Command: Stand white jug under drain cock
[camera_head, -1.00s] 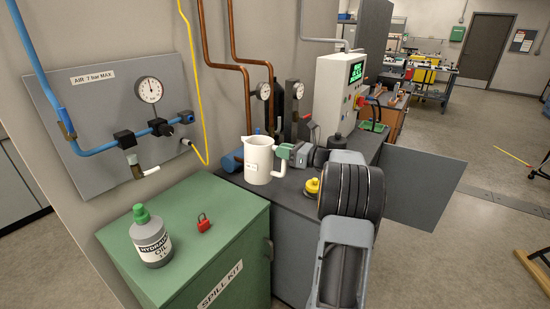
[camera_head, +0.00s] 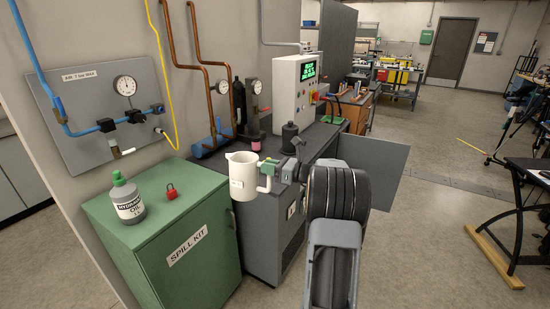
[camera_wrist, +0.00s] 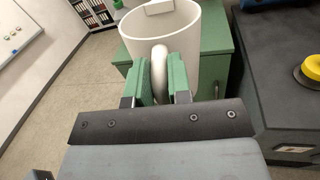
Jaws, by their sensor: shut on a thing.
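The white jug (camera_head: 243,178) is upright, with a small label on its side, and looks empty in the wrist view (camera_wrist: 187,33). My gripper (camera_head: 269,168) has its green finger pads shut on the jug's handle; the wrist view shows the handle between the pads (camera_wrist: 160,82). The jug is held in the air by the right edge of the green cabinet. I cannot make out the drain cock for certain; a downward pipe fitting (camera_head: 116,150) shows under the air line on the wall panel.
Open floor lies to the right.

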